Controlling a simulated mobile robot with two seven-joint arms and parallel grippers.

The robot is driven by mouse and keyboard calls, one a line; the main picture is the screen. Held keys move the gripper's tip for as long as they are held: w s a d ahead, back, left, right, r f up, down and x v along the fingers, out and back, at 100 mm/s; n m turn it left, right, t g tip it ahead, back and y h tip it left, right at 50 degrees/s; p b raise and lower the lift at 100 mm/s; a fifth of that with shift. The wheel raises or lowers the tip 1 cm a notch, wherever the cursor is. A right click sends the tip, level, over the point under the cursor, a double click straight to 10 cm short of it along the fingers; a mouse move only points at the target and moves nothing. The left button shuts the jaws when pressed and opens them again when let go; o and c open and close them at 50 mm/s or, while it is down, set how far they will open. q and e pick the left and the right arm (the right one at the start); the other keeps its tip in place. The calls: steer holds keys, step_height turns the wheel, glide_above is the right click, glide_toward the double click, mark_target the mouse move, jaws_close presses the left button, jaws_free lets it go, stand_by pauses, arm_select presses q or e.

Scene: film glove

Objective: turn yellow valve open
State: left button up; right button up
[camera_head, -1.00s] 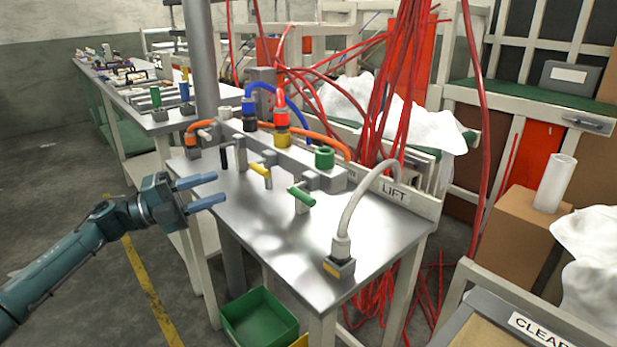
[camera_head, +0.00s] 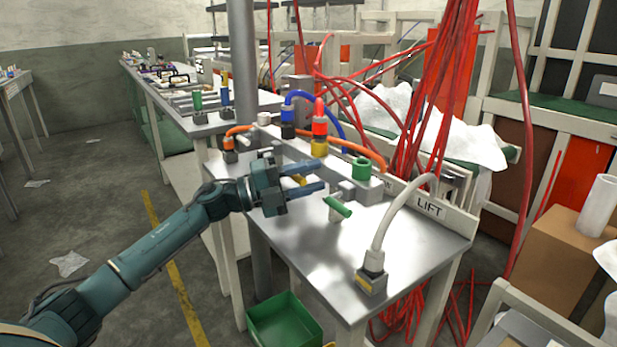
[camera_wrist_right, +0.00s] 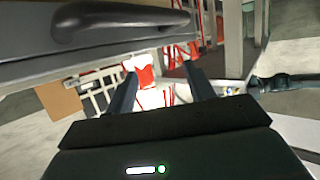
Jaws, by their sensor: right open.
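The yellow valve handle (camera_head: 299,180) is on the grey manifold block of the metal table. In the head view it is mostly hidden behind my left gripper (camera_head: 320,174); a small yellow part shows between the two fingers. The left gripper's blue-grey fingers are apart, one above and one below the yellow part; I cannot tell whether they touch it. The green valve handle (camera_head: 337,206) is just right of the left gripper and slants down to the right. My right gripper (camera_wrist_right: 160,85) shows only in the right wrist view, open, with nothing between its fingers.
A white cable (camera_head: 384,222) arches to a socket at the table's front right. A green ring (camera_head: 361,168), an orange hose (camera_head: 355,151) and blue and red connectors stand at the manifold. Red cables (camera_head: 440,90) hang behind. A green bin (camera_head: 285,322) lies below.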

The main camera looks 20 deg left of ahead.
arm_select(q)
jaws_close()
stand_by(0.3)
